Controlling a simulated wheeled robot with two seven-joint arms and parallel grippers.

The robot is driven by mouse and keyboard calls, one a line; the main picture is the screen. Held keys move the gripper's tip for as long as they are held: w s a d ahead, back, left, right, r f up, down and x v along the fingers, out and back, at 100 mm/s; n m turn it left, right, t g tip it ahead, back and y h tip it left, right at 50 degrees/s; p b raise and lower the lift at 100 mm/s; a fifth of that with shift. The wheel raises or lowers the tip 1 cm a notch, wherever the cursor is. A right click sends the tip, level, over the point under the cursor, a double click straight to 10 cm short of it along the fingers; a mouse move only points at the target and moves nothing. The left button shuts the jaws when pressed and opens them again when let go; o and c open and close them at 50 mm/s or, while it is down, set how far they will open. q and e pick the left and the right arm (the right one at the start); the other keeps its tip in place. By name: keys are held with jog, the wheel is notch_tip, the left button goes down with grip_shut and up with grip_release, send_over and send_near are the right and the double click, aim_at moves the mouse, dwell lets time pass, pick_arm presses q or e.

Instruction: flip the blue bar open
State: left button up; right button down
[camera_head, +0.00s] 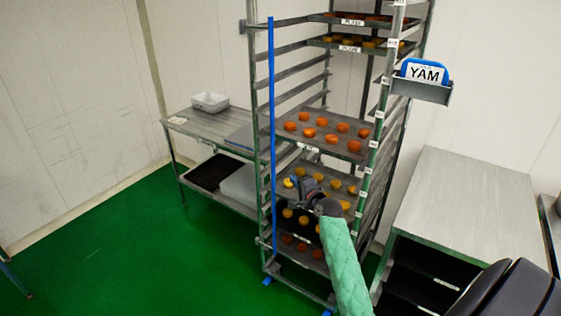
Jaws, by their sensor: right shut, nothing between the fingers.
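The blue bar (272,130) is a long thin upright bar along the front left post of the metal rack (258,100). It runs from near the rack's top to near its foot, across the ends of the shelf rails. My right gripper (291,183) is shut and empty. It is in front of the rack at the height of the middle trays, a little right of the bar in the picture, and a gap shows between them. My left gripper is out of view.
The rack holds several trays of round pastries (349,150). A holder with a YAM sign (425,73) hangs at its right. A steel table (210,126) with a white tub (210,102) stands behind left. A grey-topped cabinet (465,205) stands right. Green floor (130,250) is clear at left.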

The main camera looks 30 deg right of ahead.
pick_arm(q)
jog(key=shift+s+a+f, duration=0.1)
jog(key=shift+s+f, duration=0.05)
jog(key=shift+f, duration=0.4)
pick_arm(e)
jog(key=d+r, duration=0.1)
jog(key=d+r+m+h, duration=0.1)
jog(key=shift+w+d+r+m+t, duration=0.1)
jog(key=shift+w+d+m+t, duration=0.2)
jog(key=shift+w+d, duration=0.1)
jog(key=shift+w, duration=0.1)
